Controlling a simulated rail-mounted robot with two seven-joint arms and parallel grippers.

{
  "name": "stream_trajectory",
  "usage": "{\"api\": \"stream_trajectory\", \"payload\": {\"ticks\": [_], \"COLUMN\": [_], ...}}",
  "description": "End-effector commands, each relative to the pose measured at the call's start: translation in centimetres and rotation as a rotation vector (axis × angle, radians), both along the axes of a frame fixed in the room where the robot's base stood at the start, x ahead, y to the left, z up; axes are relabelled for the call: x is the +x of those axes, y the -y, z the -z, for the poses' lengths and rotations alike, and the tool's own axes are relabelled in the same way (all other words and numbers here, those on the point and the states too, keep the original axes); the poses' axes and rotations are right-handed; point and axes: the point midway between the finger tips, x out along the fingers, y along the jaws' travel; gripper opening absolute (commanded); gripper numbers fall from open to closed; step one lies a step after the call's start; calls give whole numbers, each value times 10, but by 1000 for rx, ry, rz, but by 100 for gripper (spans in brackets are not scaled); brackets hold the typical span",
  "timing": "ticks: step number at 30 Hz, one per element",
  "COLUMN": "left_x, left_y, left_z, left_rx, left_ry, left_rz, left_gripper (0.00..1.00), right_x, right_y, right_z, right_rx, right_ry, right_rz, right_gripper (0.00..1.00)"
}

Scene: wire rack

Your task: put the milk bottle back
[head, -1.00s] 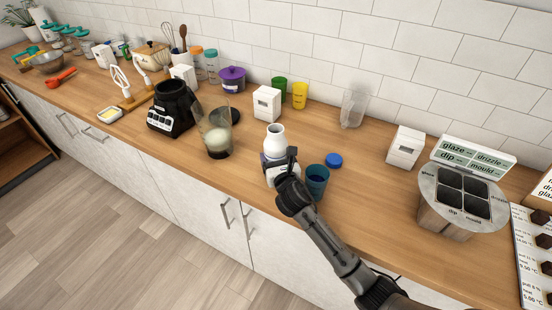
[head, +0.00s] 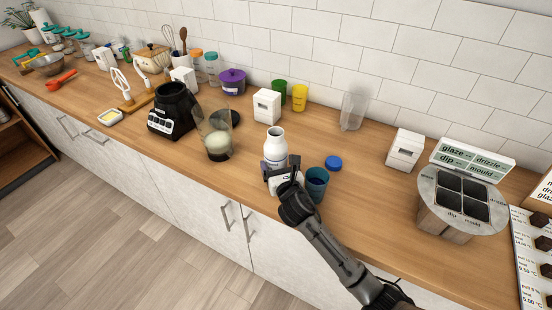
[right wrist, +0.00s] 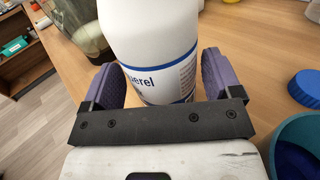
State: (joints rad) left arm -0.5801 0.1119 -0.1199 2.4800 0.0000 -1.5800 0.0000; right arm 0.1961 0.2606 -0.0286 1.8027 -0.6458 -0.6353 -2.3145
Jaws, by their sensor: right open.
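The milk bottle (head: 275,146), white with a blue band, stands upright on the counter. In the right wrist view the bottle (right wrist: 152,45) is between my two purple finger pads, with its lower label and base edge showing. My right gripper (head: 282,172) is open at the bottle's near side, its fingers to either side of it. The right wrist view shows the gripper (right wrist: 160,80) close around the bottle; whether a pad touches it I cannot tell. The bottle's lower part is partly hidden by the gripper in the head view. My left gripper is not in view.
A teal cup (head: 316,184) stands close right of my gripper, with a blue lid (head: 333,163) behind it. A clear jug (head: 215,140) and black blender base (head: 172,112) stand left. A white box (head: 267,104) is behind. Counter (head: 365,185) right of the cup is clear.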

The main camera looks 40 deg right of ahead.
Motion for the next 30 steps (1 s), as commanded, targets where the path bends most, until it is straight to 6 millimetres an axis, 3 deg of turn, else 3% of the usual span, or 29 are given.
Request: {"api": "stream_trajectory", "payload": {"ticks": [6,15,30], "left_x": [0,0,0], "left_y": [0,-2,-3], "left_z": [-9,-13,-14], "left_rx": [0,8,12], "left_ry": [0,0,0], "left_rz": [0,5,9], "left_gripper": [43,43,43], "right_x": [-40,-77,-87], "right_y": [-17,-33,-37], "right_z": [-1,-1,-1], "right_rx": [-2,-2,0], "right_ry": [-1,0,1], "right_rz": [-2,0,1], "right_gripper": [84,84,84]}}
